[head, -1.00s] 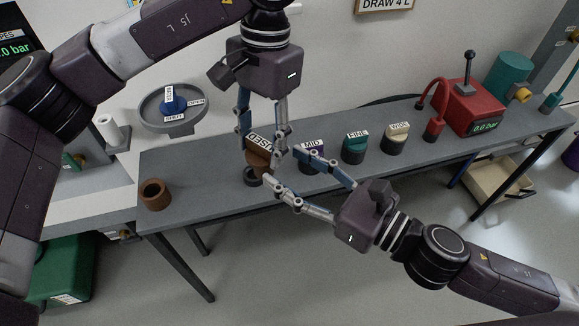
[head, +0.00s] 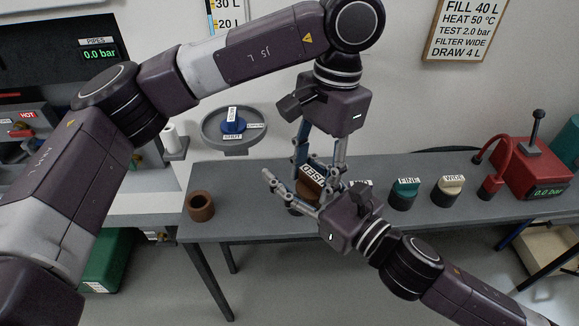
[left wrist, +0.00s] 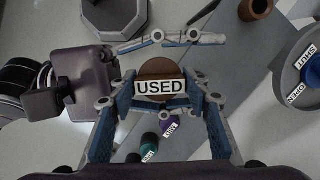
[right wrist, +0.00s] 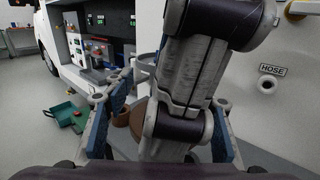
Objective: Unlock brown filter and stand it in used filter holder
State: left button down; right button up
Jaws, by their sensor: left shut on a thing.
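The brown filter (head: 305,190), labelled USED, stands at the bench's row of filters, its label slanted in the head view. My left gripper (head: 317,178) reaches down from above and is shut on it. The filter lies between the left fingers in the left wrist view (left wrist: 160,69). My right gripper (head: 290,168) is open, its spread fingers on either side of the filter and my left gripper. Contact of the right fingers cannot be told. A brown open cup (head: 200,208), apparently the used filter holder, stands at the bench's left end. The filter's base is mostly hidden.
The MID filter (head: 361,184) is partly hidden behind my right gripper. The FINE filter (head: 404,192) and WIDE filter (head: 449,190) stand further right, then a red pump box (head: 528,170). A round basin with a blue valve (head: 232,126) is behind. Bench between cup and filter is clear.

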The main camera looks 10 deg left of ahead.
jog(key=shift+w+a, duration=0.15)
jog(key=shift+a, duration=0.05)
jog(key=c, duration=1.2)
pick_arm(q)
jog(key=shift+w, duration=0.1)
pick_arm(e)
jog(key=shift+s, duration=0.2)
jog(key=shift+c, duration=0.7)
jog(key=shift+a+r, duration=0.1)
grip_shut()
pick_arm(q)
jog(key=c, duration=1)
grip_release()
jog(key=shift+r, duration=0.1)
pick_arm(e)
jog(key=shift+s, duration=0.1)
